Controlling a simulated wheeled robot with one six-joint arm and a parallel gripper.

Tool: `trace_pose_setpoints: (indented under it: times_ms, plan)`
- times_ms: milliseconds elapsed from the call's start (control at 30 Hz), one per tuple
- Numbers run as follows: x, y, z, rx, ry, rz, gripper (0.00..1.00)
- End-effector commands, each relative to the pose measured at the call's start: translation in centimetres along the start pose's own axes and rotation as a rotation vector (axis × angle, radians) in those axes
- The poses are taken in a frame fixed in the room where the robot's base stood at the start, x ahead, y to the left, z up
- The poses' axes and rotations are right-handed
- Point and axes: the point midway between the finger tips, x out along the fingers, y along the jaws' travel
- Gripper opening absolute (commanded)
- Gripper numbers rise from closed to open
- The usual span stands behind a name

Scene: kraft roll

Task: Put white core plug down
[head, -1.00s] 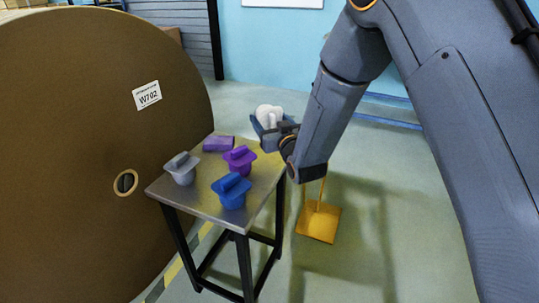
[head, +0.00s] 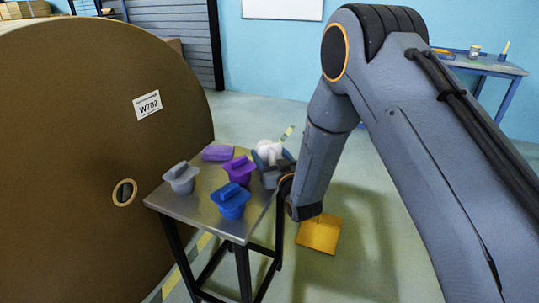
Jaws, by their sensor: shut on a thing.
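The white core plug (head: 267,150) is at the back right corner of the small metal-topped table (head: 203,213). My gripper (head: 270,168) is shut on it, with dark finger parts on both sides. The plug's lower part is hidden by my gripper, so I cannot tell whether it touches the table top. A purple plug (head: 239,169) stands just left of my gripper. A blue plug (head: 231,202) is at the front and a grey plug (head: 181,178) at the left.
A purple block (head: 218,153) lies at the table's back edge. A huge brown kraft roll (head: 80,150) with a core hole (head: 124,193) stands close at the left. A yellow plate (head: 319,234) is on the floor at right. A blue workbench (head: 485,66) stands far right.

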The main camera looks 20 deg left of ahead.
Motion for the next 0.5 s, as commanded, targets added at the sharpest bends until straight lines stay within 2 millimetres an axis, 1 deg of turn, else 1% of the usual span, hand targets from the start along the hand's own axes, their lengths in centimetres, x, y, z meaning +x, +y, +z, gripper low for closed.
trace_pose_setpoints:
  times_ms: [100,133,200,233,500]
  plan:
    - [0.01,0.01,0.38,0.000,0.000,0.000,0.37]
    - [-0.01,0.00,0.33,0.000,-0.001,0.000,0.70]
    - [-0.01,-0.01,0.29,0.000,-0.001,0.000,0.82]
    - [-0.01,-0.01,0.29,0.000,-0.001,0.000,0.84]
    - [-0.01,-0.01,0.23,0.000,-0.001,0.000,0.84]
